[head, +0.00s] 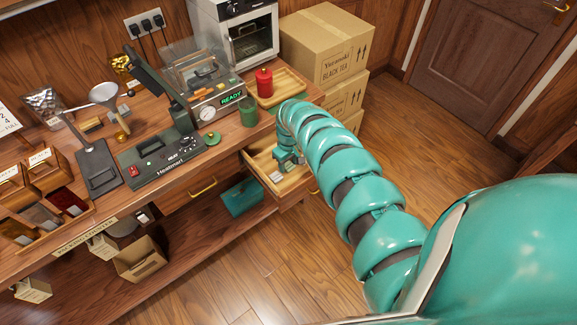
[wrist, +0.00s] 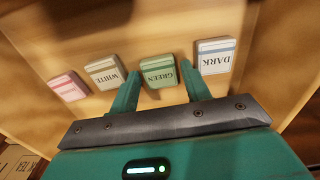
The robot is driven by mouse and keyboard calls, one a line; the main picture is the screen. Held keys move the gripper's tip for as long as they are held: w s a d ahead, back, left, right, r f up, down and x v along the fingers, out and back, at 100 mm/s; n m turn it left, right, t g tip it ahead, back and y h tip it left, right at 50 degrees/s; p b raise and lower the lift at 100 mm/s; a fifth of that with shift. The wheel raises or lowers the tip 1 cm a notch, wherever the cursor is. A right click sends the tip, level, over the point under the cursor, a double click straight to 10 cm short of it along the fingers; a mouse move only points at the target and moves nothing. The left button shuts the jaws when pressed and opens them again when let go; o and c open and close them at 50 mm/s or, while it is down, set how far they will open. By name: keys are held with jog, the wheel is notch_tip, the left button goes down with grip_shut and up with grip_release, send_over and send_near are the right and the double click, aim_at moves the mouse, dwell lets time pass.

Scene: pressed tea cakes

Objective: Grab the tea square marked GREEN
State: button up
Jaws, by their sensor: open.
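The tea square marked GREEN (wrist: 158,71) is a small green-wrapped block on the floor of the open wooden drawer (head: 263,158). In the wrist view it lies between the tips of my gripper (wrist: 161,80), with one finger to either side. My gripper is open and holds nothing. I cannot tell whether the fingers touch the square. In the head view my gripper (head: 290,160) reaches into the drawer, and the arm hides most of what is inside.
A white and blue square marked DARK (wrist: 214,56) lies close to the right finger. A square marked WHITE (wrist: 105,72) lies left of the left finger, with a pink one (wrist: 67,87) farther left. The drawer walls surround them. A red canister (head: 264,82) stands on the counter above.

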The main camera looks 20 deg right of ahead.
jog(key=c, duration=0.7)
jog(key=shift+c, duration=0.2)
jog(key=shift+w+r, duration=0.1)
jog(key=shift+r, duration=0.1)
